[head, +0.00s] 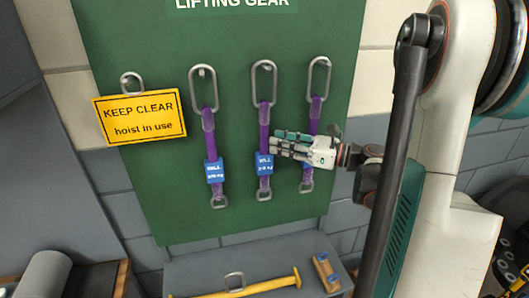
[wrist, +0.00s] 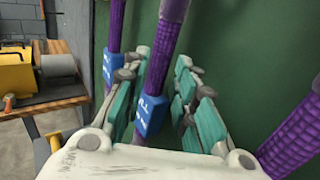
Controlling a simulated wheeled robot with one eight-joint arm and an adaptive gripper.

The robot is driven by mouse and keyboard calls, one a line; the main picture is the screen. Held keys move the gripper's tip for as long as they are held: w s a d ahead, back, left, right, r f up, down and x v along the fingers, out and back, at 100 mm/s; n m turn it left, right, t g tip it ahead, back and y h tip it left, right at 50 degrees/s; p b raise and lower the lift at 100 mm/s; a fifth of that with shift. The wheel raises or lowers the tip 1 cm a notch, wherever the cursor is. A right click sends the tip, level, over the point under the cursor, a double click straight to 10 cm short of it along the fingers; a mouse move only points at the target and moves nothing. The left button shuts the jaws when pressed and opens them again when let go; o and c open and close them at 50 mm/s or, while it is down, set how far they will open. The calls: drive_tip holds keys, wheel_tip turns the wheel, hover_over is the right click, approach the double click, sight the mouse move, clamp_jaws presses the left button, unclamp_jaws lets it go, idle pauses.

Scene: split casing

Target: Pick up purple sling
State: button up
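Three purple slings hang by metal links on a green board: a left one (head: 208,125), a middle one (head: 264,125) and a right one (head: 315,112). Each has a blue tag and a lower metal ring. My gripper (head: 273,141) reaches in from the right, its fingertips at the middle sling just above its tag. In the wrist view my gripper (wrist: 163,62) is open. The middle sling (wrist: 168,42) shows in the gap between its fingers; I cannot tell whether they touch it. The left sling (wrist: 117,27) and right sling (wrist: 291,135) lie outside the fingers.
A yellow KEEP CLEAR sign (head: 139,117) hangs left of the slings. The green board (head: 150,190) is close behind them. Below are a yellow-handled tool (head: 255,287) and a wooden block with blue parts (head: 326,271). The right sling is close to my gripper.

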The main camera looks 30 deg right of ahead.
sight(269, 153)
drive_tip(key=shift+x, duration=2)
clamp_jaws()
drive_tip(key=shift+r, duration=0.15)
